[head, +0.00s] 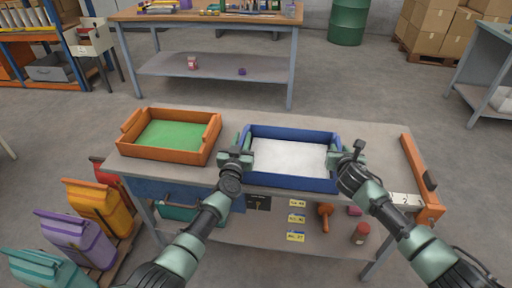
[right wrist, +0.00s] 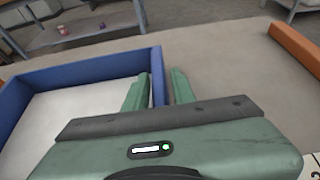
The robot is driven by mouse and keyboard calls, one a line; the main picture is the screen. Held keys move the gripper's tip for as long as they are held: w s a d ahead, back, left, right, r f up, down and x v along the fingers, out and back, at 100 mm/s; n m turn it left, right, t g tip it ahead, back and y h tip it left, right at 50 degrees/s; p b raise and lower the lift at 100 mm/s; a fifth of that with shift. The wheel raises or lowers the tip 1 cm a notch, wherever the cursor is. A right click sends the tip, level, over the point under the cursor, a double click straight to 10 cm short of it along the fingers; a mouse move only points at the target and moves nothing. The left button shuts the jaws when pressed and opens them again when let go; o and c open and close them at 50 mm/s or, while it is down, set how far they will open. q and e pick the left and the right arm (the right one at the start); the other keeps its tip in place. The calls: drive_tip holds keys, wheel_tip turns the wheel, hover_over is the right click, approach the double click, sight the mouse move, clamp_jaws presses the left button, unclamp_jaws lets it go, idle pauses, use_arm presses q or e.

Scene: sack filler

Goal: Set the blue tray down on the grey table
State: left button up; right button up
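The blue tray (head: 292,182), with a white bottom, is level over the middle of the grey table (head: 378,140), its front wall near the front edge. It looks to rest on the table, but its underside is hidden. My left gripper (head: 241,142) is at the tray's left wall, one finger on each side; how tightly it closes is too small to tell. My right gripper (head: 344,152) is at the right wall. In the right wrist view my right gripper (right wrist: 158,88) straddles the blue wall (right wrist: 158,76), with a thin gap beside the outer finger.
An orange tray (head: 172,152) with a green bottom stands left of the blue tray. An orange bar (head: 417,165) lies along the table's right end. A shelf below holds a mallet (head: 325,212) and a red jar (head: 361,234). Coloured sacks (head: 100,205) stand at the left.

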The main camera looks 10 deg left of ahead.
use_arm(q)
drive_tip(key=shift+o, duration=0.3)
drive_tip(key=shift+r, duration=0.1)
use_arm(e)
drive_tip(key=shift+o, duration=0.3)
drive_tip(key=shift+r, duration=0.1)
use_arm(q)
drive_tip(key=shift+s+d, duration=0.15)
drive_tip(key=shift+s, duration=0.35)
drive_tip(key=s, duration=0.6)
drive_tip(key=shift+s, duration=0.2)
use_arm(e)
drive_tip(key=v, duration=1.2)
drive_tip(key=shift+s, duration=0.1)
use_arm(q)
drive_tip(key=shift+o, duration=0.4)
wheel_tip(320, 180, up, 7)
drive_tip(key=p, duration=0.7)
drive_tip(key=shift+r+p, duration=0.15)
drive_tip(key=shift+p, duration=0.25)
drive_tip(key=shift+s, duration=0.1)
use_arm(e)
wheel_tip(320, 180, up, 8)
